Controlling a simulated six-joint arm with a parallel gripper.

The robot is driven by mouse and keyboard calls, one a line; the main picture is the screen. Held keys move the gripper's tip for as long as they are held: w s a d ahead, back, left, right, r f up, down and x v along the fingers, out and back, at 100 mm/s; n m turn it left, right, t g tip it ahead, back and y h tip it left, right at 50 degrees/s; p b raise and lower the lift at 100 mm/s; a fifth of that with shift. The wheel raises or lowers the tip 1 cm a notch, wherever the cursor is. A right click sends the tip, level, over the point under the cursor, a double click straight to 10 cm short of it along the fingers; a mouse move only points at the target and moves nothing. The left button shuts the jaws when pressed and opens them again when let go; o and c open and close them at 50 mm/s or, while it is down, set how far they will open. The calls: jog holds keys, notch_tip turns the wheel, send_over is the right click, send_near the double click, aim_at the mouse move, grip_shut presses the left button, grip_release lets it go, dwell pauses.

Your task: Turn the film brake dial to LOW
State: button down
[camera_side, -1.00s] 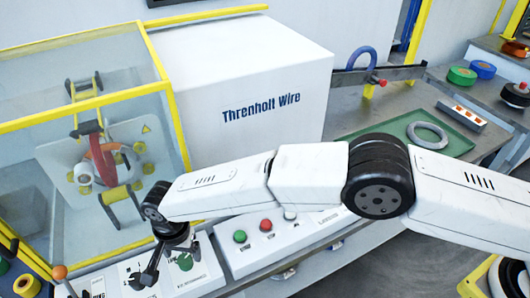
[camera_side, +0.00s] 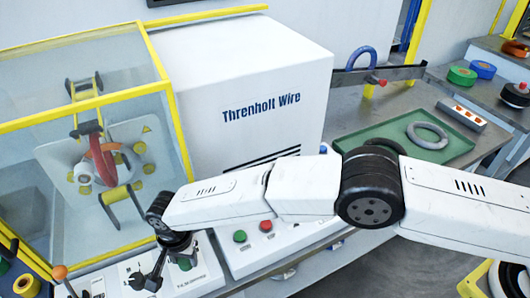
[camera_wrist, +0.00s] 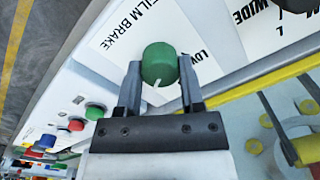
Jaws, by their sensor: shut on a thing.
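The film brake dial (camera_wrist: 159,64) is a round green knob on a white panel marked FILM BRAKE. Its white pointer line shows at the dial's lower edge in the wrist view, toward my gripper's body. The printed LOW (camera_wrist: 204,57) lies to the right of the dial, partly beside my right finger, and the pointer is not at it. My gripper (camera_wrist: 159,72) is shut on the dial, one finger on each side. In the side view the dial (camera_side: 185,263) is partly hidden by my gripper.
A WIDE label (camera_wrist: 249,12) is on the neighbouring panel in the wrist view. A green button (camera_side: 239,236) and a red button (camera_side: 265,226) stand right of the dial. The yellow-framed clear guard (camera_side: 180,130) rises behind, beside a white Threnholt Wire cabinet (camera_side: 240,90).

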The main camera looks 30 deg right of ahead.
jog(key=shift+n, duration=0.5)
jog(key=n, duration=1)
jog(key=shift+n, duration=0.4)
jog(key=n, duration=1.2)
jog(key=shift+a, duration=0.1)
jog(key=shift+c, duration=1.1)
grip_release()
jog(key=shift+r, duration=0.1)
